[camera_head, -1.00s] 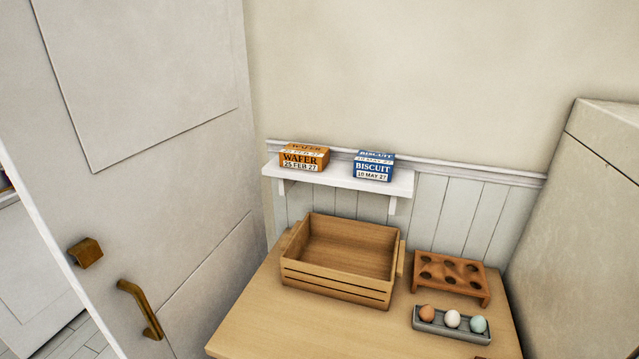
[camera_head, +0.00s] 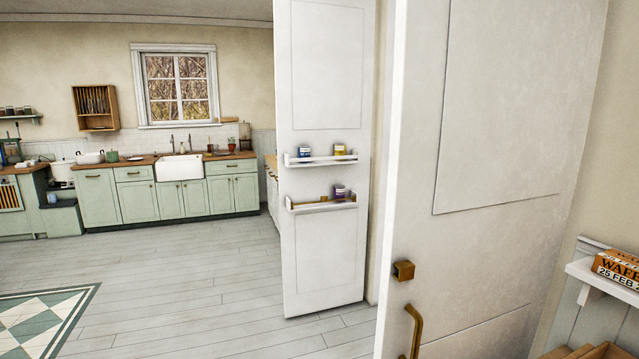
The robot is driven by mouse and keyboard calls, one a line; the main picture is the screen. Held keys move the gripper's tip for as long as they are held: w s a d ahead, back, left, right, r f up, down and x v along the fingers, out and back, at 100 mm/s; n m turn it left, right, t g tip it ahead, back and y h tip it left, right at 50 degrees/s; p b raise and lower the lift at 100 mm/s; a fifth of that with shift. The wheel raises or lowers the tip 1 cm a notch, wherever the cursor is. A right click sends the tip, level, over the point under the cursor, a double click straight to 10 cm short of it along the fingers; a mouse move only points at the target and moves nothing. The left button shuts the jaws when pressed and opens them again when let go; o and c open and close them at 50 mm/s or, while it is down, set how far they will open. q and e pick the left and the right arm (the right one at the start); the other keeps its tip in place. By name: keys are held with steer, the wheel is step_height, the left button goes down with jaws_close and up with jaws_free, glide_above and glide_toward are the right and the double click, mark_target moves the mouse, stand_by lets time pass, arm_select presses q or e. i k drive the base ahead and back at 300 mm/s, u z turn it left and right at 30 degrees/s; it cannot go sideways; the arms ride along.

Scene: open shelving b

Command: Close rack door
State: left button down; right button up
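A white door with small racks (camera_head: 308,245) stands open in the middle of the view. Its upper rack (camera_head: 320,160) holds a blue-and-white jar (camera_head: 305,153) and a yellow jar (camera_head: 340,151). Its lower rack (camera_head: 305,206) holds a purple jar (camera_head: 340,192) and a brown item that is too small to make out. A nearer white panelled door (camera_head: 500,130) fills the right side, with a brass latch (camera_head: 404,270) and a brass handle (camera_head: 413,330). Neither of my grippers is in view.
Wooden floor (camera_head: 190,270) lies clear in front of the rack door, with a checkered rug (camera_head: 40,325) at lower left. Green cabinets (camera_head: 98,200) and a white sink (camera_head: 180,168) line the far wall. A shelf (camera_head: 590,275) with an orange wafer box (camera_head: 618,267) is at the right edge.

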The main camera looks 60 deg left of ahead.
mark_target(325, 49)
steer(key=k, duration=0.2)
steer(key=u, duration=2.55)
steer(key=i, duration=6.85)
steer(key=z, duration=3.45)
